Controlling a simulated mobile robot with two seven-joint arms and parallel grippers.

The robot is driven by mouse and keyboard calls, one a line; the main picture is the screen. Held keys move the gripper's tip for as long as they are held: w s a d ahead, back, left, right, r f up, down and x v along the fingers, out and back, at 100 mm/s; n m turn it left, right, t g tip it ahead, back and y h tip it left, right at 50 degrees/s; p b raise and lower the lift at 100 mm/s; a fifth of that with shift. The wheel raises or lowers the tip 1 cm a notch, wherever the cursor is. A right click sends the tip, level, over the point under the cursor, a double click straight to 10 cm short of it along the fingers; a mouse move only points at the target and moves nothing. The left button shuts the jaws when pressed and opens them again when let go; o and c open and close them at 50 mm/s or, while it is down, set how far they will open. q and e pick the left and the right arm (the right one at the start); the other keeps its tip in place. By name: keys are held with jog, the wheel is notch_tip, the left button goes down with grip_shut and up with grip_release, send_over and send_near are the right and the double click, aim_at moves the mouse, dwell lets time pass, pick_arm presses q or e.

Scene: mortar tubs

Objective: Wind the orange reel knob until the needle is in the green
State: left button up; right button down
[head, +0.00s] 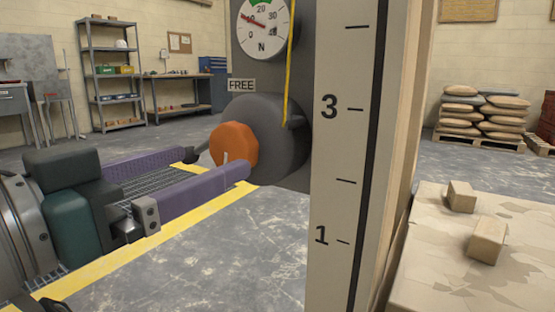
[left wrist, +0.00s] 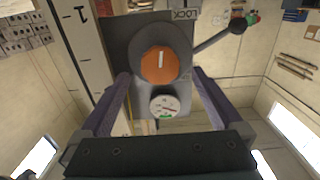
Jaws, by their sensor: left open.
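The orange reel knob (head: 234,143) sticks out from a dark grey round reel (head: 272,135) on a grey post. In the left wrist view the knob (left wrist: 159,64) faces me with a pale mark upright on it. The dial gauge (head: 262,25) is above the reel; its red needle points up and left, short of the 20, outside the green band (head: 262,2) at the top, which is partly cut off. My left gripper (head: 219,163) is open, its two purple fingers reaching toward the knob. The knob appears between the fingertips; I cannot tell whether they touch it.
A yellow line (head: 289,70) runs down to the reel. A FREE label (head: 242,86) is above it. A lever with a dark ball (left wrist: 238,25) is beside the reel. A tall numbered scale board (head: 345,120) stands right. Blocks (head: 487,241) lie on a pale surface (head: 430,255).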

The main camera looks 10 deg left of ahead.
aim_at(225, 152)
pick_arm(q)
jog(key=shift+b+x, duration=0.5)
jog(key=shift+x, duration=1.85)
jog(key=c, duration=1.3)
jog(key=shift+r+m+p, duration=0.2)
jog(key=shift+m+p, duration=1.1)
jog(key=shift+p, duration=0.2)
jog(key=m+p, duration=0.2)
jog(key=shift+m, duration=0.4)
jog(key=m+p, duration=0.2)
jog(key=m, duration=0.1)
jog(key=shift+a, duration=0.1)
jog(key=shift+f+m+p, duration=0.1)
jog(key=shift+m+p, duration=0.4)
jog(key=shift+m, duration=1.1)
